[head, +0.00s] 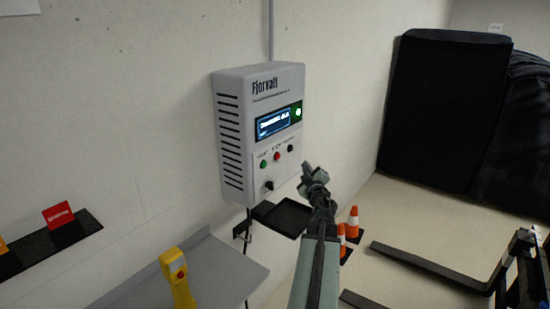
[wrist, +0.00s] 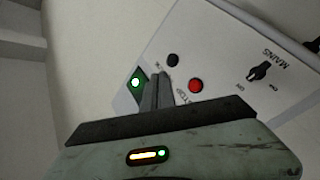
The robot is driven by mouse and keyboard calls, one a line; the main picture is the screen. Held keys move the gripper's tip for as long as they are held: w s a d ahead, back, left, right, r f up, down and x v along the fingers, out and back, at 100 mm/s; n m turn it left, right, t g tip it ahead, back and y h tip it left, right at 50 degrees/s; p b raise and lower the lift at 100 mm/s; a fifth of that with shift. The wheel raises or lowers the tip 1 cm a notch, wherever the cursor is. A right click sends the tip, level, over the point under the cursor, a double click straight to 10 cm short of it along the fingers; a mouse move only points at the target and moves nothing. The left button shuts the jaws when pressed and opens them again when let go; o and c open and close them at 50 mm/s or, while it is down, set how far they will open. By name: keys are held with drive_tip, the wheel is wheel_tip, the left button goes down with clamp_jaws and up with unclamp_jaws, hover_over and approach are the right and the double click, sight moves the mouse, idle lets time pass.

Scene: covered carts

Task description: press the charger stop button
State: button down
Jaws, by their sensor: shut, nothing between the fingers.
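The grey charger box (head: 232,130) hangs on the wall in the head view. Its lower face carries a red button (head: 277,156) between a green one (head: 263,165) and a black one (head: 290,148). My gripper (head: 307,170) is shut and empty, to the right of the buttons at the box's lower right edge. In the wrist view the shut fingers (wrist: 160,78) point at the panel between a green light (wrist: 135,82) and the red button (wrist: 195,86), lettered STOP. The green button is hidden there. I cannot tell the gap to the panel.
A black MAINS knob (wrist: 258,72) sits below the buttons. Under the box are a dark tray (head: 285,215) and a grey shelf (head: 205,270) with a yellow handheld device (head: 178,280). Orange cones (head: 353,221) and dark forks (head: 425,265) stand right. A covered cart (head: 440,110) is behind.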

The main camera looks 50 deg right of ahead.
drive_tip(key=w, duration=0.9)
drive_tip(key=shift+w, duration=0.1)
idle(1.9)
drive_tip(key=shift+w, duration=0.3)
drive_tip(key=shift+w, duration=0.45)
idle(0.6)
drive_tip(key=shift+s, duration=0.85)
drive_tip(key=shift+s, duration=2.55)
